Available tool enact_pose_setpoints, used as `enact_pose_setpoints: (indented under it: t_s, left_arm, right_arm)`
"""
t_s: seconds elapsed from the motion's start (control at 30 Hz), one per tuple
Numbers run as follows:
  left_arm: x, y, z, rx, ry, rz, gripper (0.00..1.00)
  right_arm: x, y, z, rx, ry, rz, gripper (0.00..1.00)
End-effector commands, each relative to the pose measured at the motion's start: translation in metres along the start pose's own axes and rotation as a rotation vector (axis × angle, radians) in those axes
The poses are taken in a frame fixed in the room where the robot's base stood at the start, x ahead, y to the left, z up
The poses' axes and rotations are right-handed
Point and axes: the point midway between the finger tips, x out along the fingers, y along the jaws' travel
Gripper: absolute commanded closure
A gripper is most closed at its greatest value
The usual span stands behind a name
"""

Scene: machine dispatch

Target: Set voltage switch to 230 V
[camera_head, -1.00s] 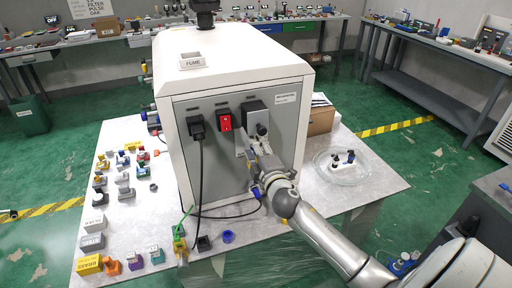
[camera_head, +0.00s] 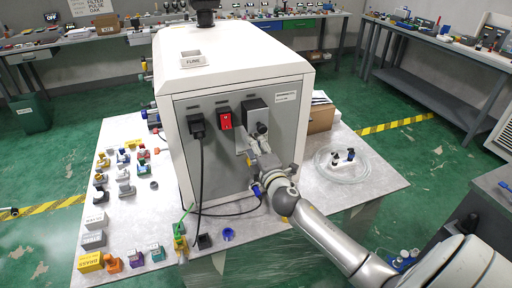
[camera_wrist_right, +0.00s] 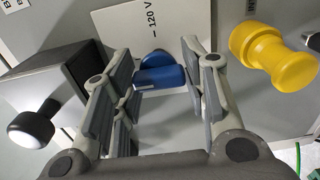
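The voltage switch, a blue rotary knob (camera_wrist_right: 158,72), sits on a white plate (camera_wrist_right: 180,22) marked "120 V" in the right wrist view. My right gripper (camera_wrist_right: 160,95) is open, with one finger on each side of the knob and a gap to each. In the head view my right gripper (camera_head: 252,154) is at the front panel of the white machine (camera_head: 235,68), below the black box, and the knob is hidden there. I cannot read the 230 V mark in any view. My left gripper is not in view.
A yellow knob (camera_wrist_right: 272,55) stands right of the gripper, and a black box (camera_wrist_right: 50,82) with a dark round knob stands left. The panel has a red switch (camera_head: 224,120) and a black plug (camera_head: 196,126). Small parts and a glass dish (camera_head: 342,170) lie on the table.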

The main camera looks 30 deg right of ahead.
Motion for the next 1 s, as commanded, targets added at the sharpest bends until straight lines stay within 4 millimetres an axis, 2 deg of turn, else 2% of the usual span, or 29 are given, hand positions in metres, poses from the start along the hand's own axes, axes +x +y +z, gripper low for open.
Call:
enact_pose_setpoints:
  t_s: [0.03,0.1,0.43,0.57,1.0]
  left_arm:
    - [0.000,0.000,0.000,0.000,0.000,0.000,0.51]
    - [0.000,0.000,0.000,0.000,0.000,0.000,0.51]
    - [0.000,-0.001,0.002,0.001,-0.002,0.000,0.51]
    - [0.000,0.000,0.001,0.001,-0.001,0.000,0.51]
    - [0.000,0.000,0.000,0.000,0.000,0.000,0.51]
  right_arm:
    - [0.000,0.000,0.000,0.000,0.000,0.000,0.49]
    - [0.000,0.000,0.000,0.001,0.000,0.000,0.41]
    - [-0.001,0.000,0.000,0.003,0.000,0.000,0.41]
    - [-0.010,-0.001,0.000,0.003,0.000,-0.002,0.41]
    - [-0.089,-0.002,0.000,0.004,-0.001,-0.004,0.41]
